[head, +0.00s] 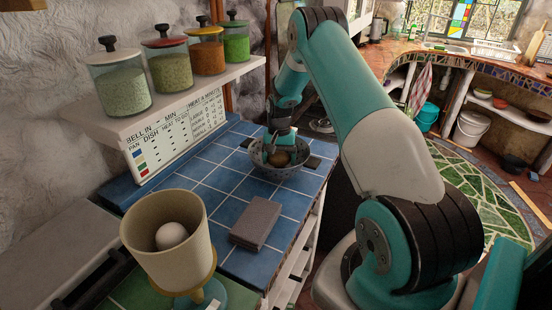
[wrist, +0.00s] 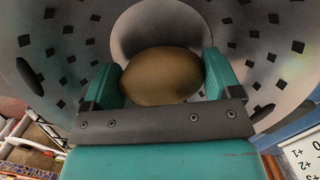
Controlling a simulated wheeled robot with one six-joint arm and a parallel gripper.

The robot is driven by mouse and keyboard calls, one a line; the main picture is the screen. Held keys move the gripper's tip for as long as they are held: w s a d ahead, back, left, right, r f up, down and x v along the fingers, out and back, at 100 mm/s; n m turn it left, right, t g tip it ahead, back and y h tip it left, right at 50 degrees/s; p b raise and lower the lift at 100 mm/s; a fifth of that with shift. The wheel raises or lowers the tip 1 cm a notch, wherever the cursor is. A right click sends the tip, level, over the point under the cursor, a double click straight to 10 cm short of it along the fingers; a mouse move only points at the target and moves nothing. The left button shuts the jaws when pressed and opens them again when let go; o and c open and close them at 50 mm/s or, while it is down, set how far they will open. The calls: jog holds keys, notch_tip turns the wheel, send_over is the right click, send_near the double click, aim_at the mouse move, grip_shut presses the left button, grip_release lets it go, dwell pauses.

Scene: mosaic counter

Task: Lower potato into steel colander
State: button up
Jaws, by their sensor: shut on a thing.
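The potato (wrist: 162,76) is brown and oval; in the wrist view it sits between the two teal fingers of my gripper (wrist: 163,82). In the head view the potato (head: 279,158) shows at the colander's opening, below my gripper (head: 280,150). The steel colander (head: 285,174) is a perforated bowl with dark side handles, standing on the blue tiled counter. Its perforated inner wall (wrist: 60,40) surrounds the potato and fingers in the wrist view. My gripper is shut on the potato. Whether the potato touches the colander's bottom, I cannot tell.
A grey block (head: 256,223) lies on the blue tiles (head: 215,180) in front of the colander. A beige container (head: 168,243) with a white egg-like object stands nearer. Several spice jars (head: 174,70) stand on the shelf along the wall. The counter's right edge is close to the colander.

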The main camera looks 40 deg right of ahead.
jog(key=shift+f+b, duration=0.3)
jog(key=shift+f, duration=0.25)
jog(key=o, duration=0.8)
notch_tip(320, 180, up, 17)
jog(key=w+d+b, duration=0.1)
jog(key=b, duration=0.2)
jog(key=shift+w+d+r+b, duration=0.2)
jog(key=shift+d+b, duration=0.05)
jog(key=shift+b, duration=0.05)
